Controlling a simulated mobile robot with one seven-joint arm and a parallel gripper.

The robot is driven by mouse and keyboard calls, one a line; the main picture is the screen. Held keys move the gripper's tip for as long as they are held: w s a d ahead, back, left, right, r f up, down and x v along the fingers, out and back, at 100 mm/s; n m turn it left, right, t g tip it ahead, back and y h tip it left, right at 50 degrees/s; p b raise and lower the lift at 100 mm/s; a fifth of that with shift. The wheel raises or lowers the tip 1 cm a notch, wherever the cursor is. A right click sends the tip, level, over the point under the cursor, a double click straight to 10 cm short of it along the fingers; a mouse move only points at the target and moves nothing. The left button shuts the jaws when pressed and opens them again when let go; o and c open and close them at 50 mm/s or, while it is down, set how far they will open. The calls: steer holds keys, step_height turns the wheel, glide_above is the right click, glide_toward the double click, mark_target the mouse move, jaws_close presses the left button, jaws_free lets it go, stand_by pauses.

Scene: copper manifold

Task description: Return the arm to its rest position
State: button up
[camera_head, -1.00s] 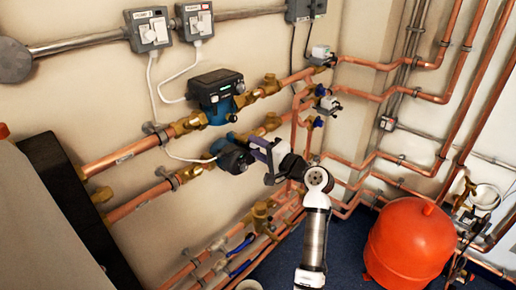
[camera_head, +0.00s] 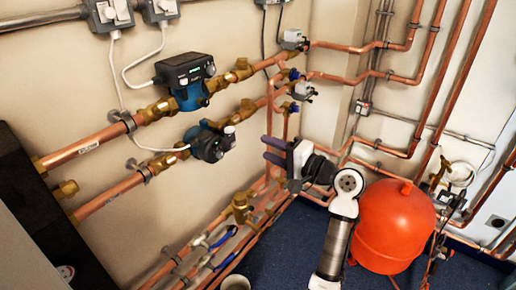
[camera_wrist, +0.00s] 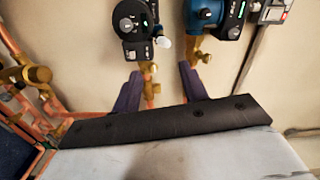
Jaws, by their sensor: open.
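My gripper (camera_head: 272,151) is in the middle of the head view, with its two purple fingers apart and nothing between them. Its fingers point left toward the pumps on the wall and touch nothing that I can see. My white and grey arm reaches up to it from the bottom. In the wrist view the open purple fingers (camera_wrist: 160,92) stand on either side, with a brass fitting and the wall behind them. The lower pump (camera_head: 208,142) is left of my gripper, and it also shows in the wrist view (camera_wrist: 133,20).
The upper pump (camera_head: 184,80) is on the copper pipe above. A red-orange tank (camera_head: 392,228) stands close to the right of my arm. Copper pipes (camera_head: 430,90) run along the right wall. Valves with blue handles (camera_head: 224,238) are low on the left. Blue floor (camera_head: 285,250) shows below.

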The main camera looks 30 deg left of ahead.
steer(key=shift+d, duration=0.35)
stand_by(0.3)
